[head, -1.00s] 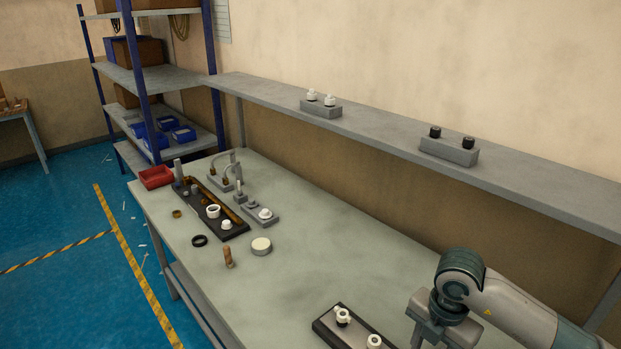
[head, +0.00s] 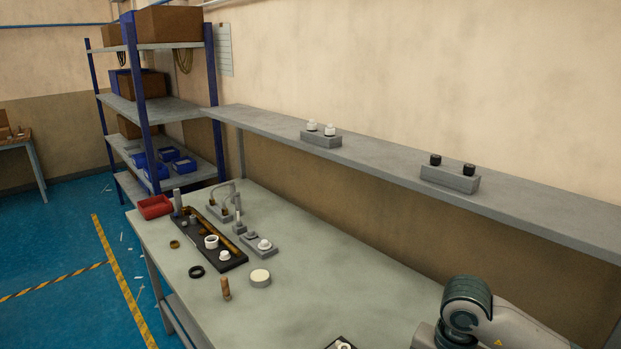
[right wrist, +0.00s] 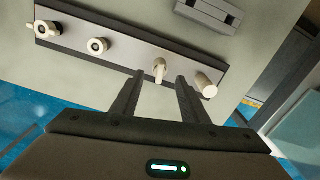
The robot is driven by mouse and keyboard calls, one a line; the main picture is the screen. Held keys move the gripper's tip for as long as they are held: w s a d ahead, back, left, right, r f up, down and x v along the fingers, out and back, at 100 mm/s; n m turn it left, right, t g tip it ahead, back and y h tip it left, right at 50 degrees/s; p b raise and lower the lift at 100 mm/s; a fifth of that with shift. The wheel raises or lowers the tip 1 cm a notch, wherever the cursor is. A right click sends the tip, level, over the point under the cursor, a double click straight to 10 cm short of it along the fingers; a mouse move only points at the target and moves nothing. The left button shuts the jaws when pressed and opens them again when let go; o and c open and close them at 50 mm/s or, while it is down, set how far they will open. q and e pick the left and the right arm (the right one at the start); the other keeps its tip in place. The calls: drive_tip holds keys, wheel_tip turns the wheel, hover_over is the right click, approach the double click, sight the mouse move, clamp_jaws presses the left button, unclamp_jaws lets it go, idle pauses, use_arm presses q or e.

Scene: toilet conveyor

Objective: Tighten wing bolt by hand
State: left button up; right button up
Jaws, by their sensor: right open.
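My right gripper (right wrist: 159,77) is open. Its fingertips are on either side of a small white fitting with a bent tip (right wrist: 159,68), which stands on a dark-edged grey plate (right wrist: 128,50). The fingers look apart from it, but their height relative to it is hard to judge. Other white fittings on this plate are a winged one (right wrist: 40,28), a round one with a dark centre (right wrist: 97,46) and a cylinder (right wrist: 205,86). Which one is the wing bolt is not certain. In the head view only a sliver of the plate (head: 341,344) shows at the bottom edge.
A black tray with fittings (head: 232,261), a white disc (head: 260,278), a brown peg (head: 226,289) and a red bin (head: 154,207) are on the table's left part. The table middle (head: 330,270) is clear. A wall shelf (head: 390,168) runs above the back edge.

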drive_tip(key=shift+f, duration=0.2)
drive_tip(key=shift+f+b, duration=1.55)
clamp_jaws()
